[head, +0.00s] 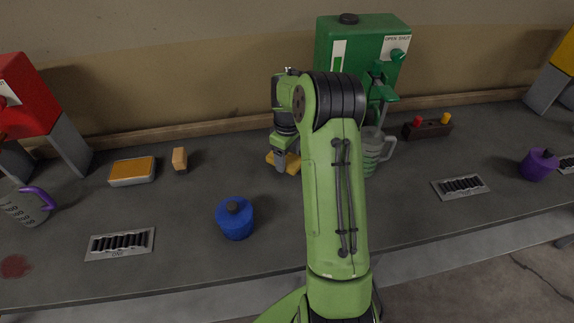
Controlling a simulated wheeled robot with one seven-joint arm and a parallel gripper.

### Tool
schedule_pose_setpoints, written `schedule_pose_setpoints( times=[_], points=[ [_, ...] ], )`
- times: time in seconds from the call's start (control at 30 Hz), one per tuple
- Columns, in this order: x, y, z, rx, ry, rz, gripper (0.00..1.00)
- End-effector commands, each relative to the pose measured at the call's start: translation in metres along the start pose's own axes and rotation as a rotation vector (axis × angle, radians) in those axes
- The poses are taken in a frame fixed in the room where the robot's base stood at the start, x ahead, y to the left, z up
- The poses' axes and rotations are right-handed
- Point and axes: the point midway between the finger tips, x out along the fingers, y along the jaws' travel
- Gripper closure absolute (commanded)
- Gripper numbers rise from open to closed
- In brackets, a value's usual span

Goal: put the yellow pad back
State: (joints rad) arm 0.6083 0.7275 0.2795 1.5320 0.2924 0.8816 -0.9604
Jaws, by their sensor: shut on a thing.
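A yellow pad (292,164) shows at the fingers of my gripper (281,163), near the back of the grey counter (180,220). My gripper points down and is shut on the pad. The fingers cover part of the pad, and I cannot tell whether it touches the counter. A pale, shallow tray (132,181) with an orange-yellow top lies further left. A small orange-tan block (180,160) is just right of that tray.
A blue pot (235,220) stands in front of my gripper. A grey mug (371,152) and a green dispenser (357,42) are close on the right, partly behind my arm. Slotted grates (120,244) lie left and right. A purple pot (538,165) is far right.

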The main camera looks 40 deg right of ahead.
Motion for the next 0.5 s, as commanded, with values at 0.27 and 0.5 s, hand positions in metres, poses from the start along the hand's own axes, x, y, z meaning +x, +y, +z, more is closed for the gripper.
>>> schedule_pose_setpoints(
  times=[0.27,0.5],
  points=[
    [0.022,0.0,0.0,0.0,0.001,0.001,0.66],
    [0.026,0.0,0.0,0.0,0.0,0.001,0.36]
  ],
)
